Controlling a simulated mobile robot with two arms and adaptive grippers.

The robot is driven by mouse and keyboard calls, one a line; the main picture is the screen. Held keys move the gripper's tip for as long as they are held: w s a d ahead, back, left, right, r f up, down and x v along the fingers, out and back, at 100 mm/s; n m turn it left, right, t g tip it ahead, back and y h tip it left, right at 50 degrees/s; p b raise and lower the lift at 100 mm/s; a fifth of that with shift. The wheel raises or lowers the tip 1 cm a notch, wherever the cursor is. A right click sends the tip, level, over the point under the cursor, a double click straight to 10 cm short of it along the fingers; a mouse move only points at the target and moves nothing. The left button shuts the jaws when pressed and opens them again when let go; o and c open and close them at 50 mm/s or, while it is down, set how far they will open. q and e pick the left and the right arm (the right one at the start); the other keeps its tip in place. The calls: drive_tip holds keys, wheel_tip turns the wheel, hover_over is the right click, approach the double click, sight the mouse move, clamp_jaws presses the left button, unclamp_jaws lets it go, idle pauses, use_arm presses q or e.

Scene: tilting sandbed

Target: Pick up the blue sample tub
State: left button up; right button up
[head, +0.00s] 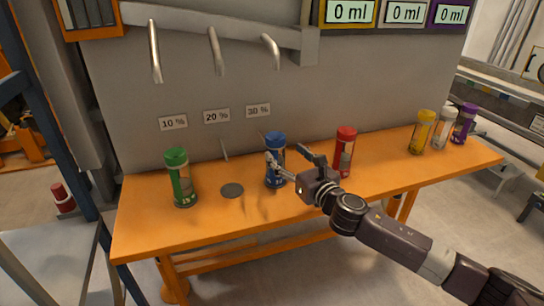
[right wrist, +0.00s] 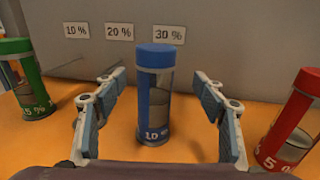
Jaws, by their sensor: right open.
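The blue sample tub (head: 275,152) stands upright on the orange table in the head view, below the 30 % label. It has a blue cap and a clear body with grey contents. In the right wrist view the blue tub (right wrist: 155,95) is centred between the fingers, marked 10 %. My right gripper (head: 291,158) is open, and its fingers are at the tub. In the right wrist view the open fingers (right wrist: 160,105) show gaps on both sides of the tub, with no contact visible. My left gripper is not in view.
A green tub (head: 180,178) stands left, with a dark disc (head: 232,190) on the table (head: 140,226) between it and the blue tub. A red tub (head: 346,150) stands close right. Yellow (head: 422,132), white (head: 445,127) and purple (head: 464,123) tubs stand farther right. Metal spouts (head: 215,52) hang above.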

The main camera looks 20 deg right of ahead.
sight(275, 145)
drive_tip(key=shift+w+a+r+p, duration=0.3)
drive_tip(key=shift+w+a, duration=0.05)
drive_tip(key=shift+w, duration=0.35)
drive_tip(key=w, duration=0.2)
drive_tip(key=w+a, duration=0.1)
drive_tip(key=w, duration=0.1)
drive_tip(key=shift+f+p, duration=0.15)
drive_tip(key=shift+p, duration=0.15)
drive_tip(key=c, duration=0.9)
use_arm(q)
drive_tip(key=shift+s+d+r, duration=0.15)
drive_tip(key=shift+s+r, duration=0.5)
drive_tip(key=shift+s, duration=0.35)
use_arm(e)
clamp_jaws()
